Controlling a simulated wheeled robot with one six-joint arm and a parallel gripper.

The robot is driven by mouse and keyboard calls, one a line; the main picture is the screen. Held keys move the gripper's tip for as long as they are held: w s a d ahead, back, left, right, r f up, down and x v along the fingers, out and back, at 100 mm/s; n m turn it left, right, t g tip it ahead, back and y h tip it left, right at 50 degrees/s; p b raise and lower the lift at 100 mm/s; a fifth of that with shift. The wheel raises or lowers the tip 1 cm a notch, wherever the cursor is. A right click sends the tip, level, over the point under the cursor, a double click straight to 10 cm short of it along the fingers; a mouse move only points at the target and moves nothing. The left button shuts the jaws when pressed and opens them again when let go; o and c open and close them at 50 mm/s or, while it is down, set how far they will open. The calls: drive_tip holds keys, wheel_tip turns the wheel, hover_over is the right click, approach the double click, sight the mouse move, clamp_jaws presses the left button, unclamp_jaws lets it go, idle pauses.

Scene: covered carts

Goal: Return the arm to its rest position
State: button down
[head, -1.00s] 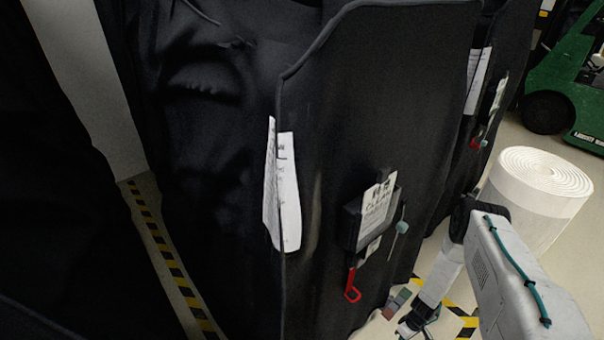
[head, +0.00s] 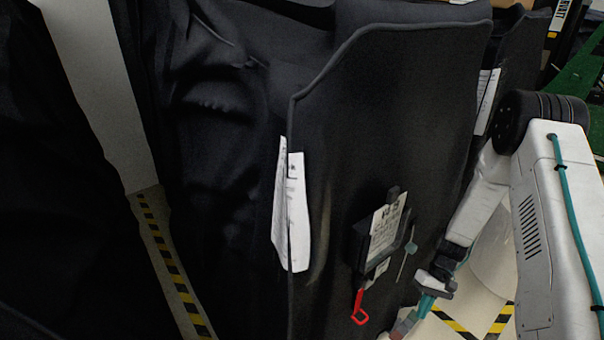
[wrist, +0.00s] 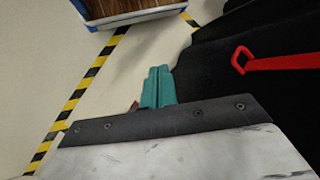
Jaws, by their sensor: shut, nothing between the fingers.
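My arm (head: 548,230) is on the right of the head view, bent down beside the black covered cart (head: 400,110). My gripper (head: 424,305) points down near the lower part of the cover. In the wrist view, the two teal fingers of my gripper (wrist: 159,76) lie side by side, shut and empty. A red hook-shaped handle (head: 360,308) hangs below a dark label holder (head: 385,235) on the cover. The red handle also shows in the wrist view (wrist: 270,62), to the right of the fingers and apart from them.
A white paper (head: 291,210) hangs on the cart's cover edge. Another dark cover (head: 60,180) fills the left. Yellow-black floor tape (head: 170,260) runs between them. A wood-topped thing with a blue edge (wrist: 125,16) is at the top of the wrist view. Pale floor (wrist: 55,60) is clear at left.

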drive_tip(key=s+a+r+m+h, duration=0.1)
drive_tip(key=s+a+r, duration=0.1)
drive_tip(key=r, duration=1.2)
drive_tip(key=s+a+r+h, duration=0.1)
drive_tip(key=s+a+r, duration=0.15)
drive_tip(key=r, duration=1.15)
drive_tip(key=s+a+r+t+h, duration=0.1)
drive_tip(key=s+a+r+t, duration=0.1)
drive_tip(key=s+r, duration=0.6)
drive_tip(key=s+a+r+n+t+h, duration=0.1)
drive_tip(key=s+a+r+t, duration=0.1)
drive_tip(key=s+r+t, duration=0.3)
drive_tip(key=shift+s+r, duration=2.1)
drive_tip(key=shift+r, duration=1.35)
